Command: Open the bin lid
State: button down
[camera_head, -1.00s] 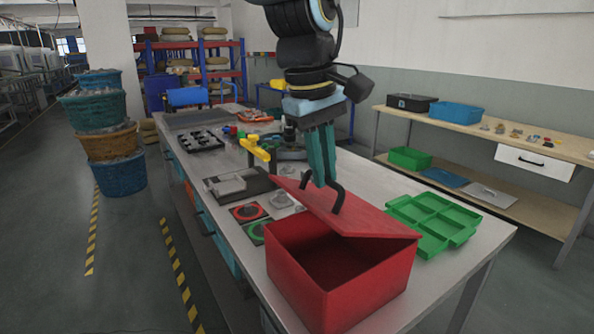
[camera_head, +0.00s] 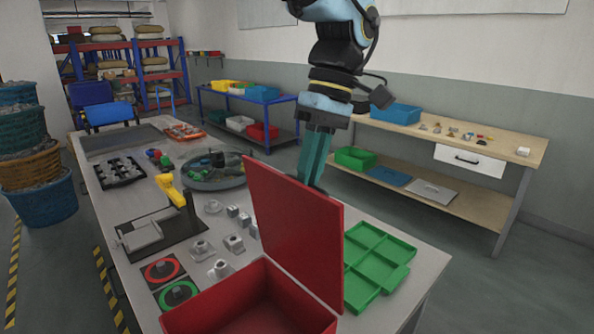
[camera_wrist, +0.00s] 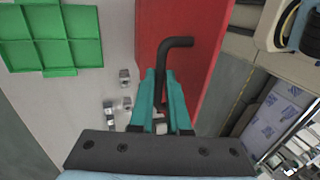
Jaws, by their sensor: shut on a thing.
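The red bin (camera_head: 215,303) stands at the near edge of the table, its open top showing at the bottom of the head view. Its red lid (camera_head: 295,225) stands steeply raised, near upright, on the bin's far right side. The lid also shows in the wrist view (camera_wrist: 195,20). My gripper (camera_head: 315,183) is behind the lid in the head view, its fingertips partly hidden by it. In the wrist view my gripper's teal fingers (camera_wrist: 164,90) are shut on the lid's black bent handle (camera_wrist: 178,42).
A green compartment tray (camera_head: 378,262) lies right of the lid. Metal parts (camera_head: 233,243), red and green ring pieces (camera_head: 163,270) and a round grey tray (camera_head: 225,178) lie left and beyond. A wooden bench (camera_head: 470,145) stands at the back right.

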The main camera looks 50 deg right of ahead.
jog(key=d+f+y, duration=0.2)
jog(key=d+y, duration=0.2)
jog(key=d, duration=0.4)
jog(key=shift+s+f+y, duration=0.3)
jog(key=shift+f+y, duration=0.1)
jog(key=c, duration=1.3)
grip_release()
jog(key=shift+d, duration=0.1)
jog(key=shift+o, duration=0.8)
jog(key=shift+d+f, duration=0.1)
jog(key=shift+d, duration=0.1)
jog(key=shift+o, duration=1.3)
jog(key=shift+a, duration=0.1)
